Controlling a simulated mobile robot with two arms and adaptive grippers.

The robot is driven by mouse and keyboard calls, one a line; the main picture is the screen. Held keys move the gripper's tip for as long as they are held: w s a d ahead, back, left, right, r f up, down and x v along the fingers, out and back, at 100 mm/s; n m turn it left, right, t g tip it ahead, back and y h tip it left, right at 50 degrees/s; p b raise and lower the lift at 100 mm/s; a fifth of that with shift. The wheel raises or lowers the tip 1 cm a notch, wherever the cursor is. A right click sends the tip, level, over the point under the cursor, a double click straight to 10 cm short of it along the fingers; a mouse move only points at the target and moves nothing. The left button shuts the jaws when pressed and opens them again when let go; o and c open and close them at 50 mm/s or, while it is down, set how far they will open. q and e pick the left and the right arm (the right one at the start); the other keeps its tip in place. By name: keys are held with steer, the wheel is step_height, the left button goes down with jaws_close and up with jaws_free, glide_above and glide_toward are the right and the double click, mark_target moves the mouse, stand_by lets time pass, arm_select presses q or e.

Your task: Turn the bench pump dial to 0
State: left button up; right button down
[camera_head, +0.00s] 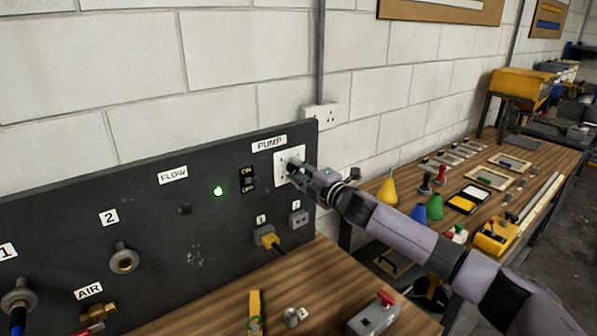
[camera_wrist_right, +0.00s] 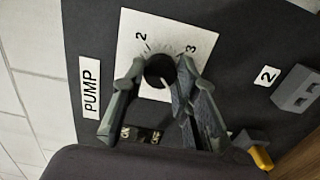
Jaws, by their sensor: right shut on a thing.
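The pump dial (camera_wrist_right: 159,69) is a round black knob on a white square plate (camera_wrist_right: 130,24) beside the PUMP label (camera_wrist_right: 90,87). In the right wrist view the numbers 2 and 3 show on the plate, and a short white mark shows on the knob, pointing away from them. My right gripper (camera_wrist_right: 160,70) is shut on the dial, one finger on each side. In the head view my right gripper (camera_head: 290,171) reaches the white plate (camera_head: 282,157) from the right and hides most of the dial. My left gripper is not in view.
The black panel (camera_head: 60,220) also carries an ON/OFF switch (camera_head: 248,180), a lit green lamp (camera_head: 218,191) and a yellow plug (camera_head: 267,239) in a socket below the dial. A grey box with a red lever (camera_head: 374,314) stands on the wooden bench in front.

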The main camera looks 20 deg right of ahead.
steer(key=c, duration=1.7)
jaws_free()
steer(key=shift+f, duration=0.25)
steer(key=o, duration=0.5)
steer(key=shift+r, duration=0.2)
steer(key=shift+c, duration=0.2)
steer(key=v, duration=1.2)
